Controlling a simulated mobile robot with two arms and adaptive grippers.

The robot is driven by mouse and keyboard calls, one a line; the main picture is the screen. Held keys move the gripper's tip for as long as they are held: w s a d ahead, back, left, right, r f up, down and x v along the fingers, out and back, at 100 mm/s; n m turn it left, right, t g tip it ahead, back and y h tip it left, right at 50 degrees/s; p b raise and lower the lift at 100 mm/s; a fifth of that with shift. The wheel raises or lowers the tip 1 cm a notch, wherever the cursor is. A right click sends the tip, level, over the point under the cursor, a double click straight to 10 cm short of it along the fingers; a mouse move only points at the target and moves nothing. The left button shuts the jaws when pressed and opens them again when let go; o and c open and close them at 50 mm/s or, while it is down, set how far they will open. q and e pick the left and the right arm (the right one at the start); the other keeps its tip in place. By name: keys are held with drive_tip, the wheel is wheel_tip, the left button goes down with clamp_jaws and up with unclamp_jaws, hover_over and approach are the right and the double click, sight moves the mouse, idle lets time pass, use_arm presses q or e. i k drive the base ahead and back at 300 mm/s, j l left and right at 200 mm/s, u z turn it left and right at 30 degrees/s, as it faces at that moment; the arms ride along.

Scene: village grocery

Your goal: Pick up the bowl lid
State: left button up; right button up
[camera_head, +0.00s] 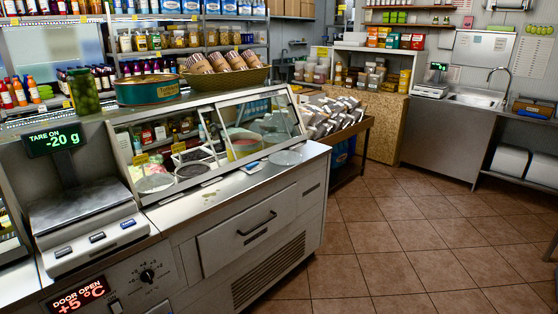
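A round, pale, see-through disc (286,158), which looks like the bowl lid, lies flat on the steel ledge (235,185) at the right end of the chilled display counter. Inside the counter stand several round bowls: a whitish one (155,183) at the left, a dark-filled one (192,171) beside it, and one with a reddish rim (245,146) farther right. I cannot tell whether these bowls are covered. Neither of my grippers is in view.
A scale (85,215) reading -20 g stands left of the counter. Glass panels (265,115) rise behind the ledge. A wicker basket (228,78) and a green tin (147,89) sit on top. The tiled floor (400,240) at right is clear.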

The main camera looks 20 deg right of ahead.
sight(284, 158)
drive_tip(key=i+l, duration=0.2)
drive_tip(key=i, duration=0.2)
drive_tip(key=i+l, duration=0.2)
drive_tip(key=i, duration=0.2)
drive_tip(key=u, duration=0.05)
